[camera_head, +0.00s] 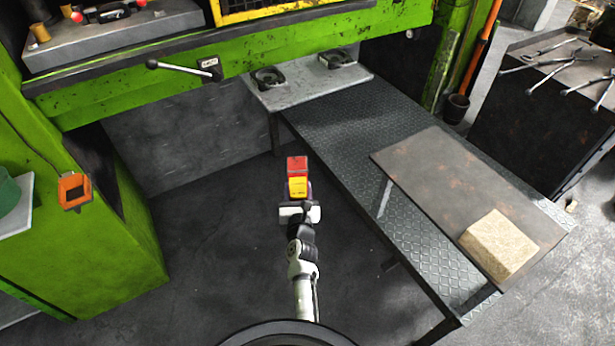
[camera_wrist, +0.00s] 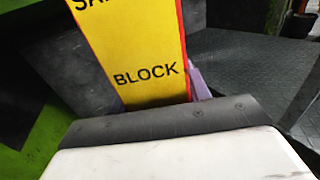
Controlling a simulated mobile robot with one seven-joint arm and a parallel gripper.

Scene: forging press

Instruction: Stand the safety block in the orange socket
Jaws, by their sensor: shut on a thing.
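The safety block (camera_head: 297,178) is yellow with a red top end and stands roughly upright in my gripper (camera_head: 299,200), in front of the green press. In the wrist view the yellow block (camera_wrist: 135,50) shows black lettering that reads "BLOCK", with its upper part cut off by the frame. My gripper (camera_wrist: 185,95) is shut on the block's lower part; its fingers are mostly hidden. The orange socket (camera_head: 74,190) is mounted on the green press frame at the left, well apart from the block.
A dark tread-plate table (camera_head: 330,120) stands at the right, bearing a brown plate (camera_head: 420,170) and a tan block (camera_head: 498,245). A grey shelf (camera_head: 310,85) with two black fixtures is behind. A lever (camera_head: 180,68) juts from the press. The floor between press and table is clear.

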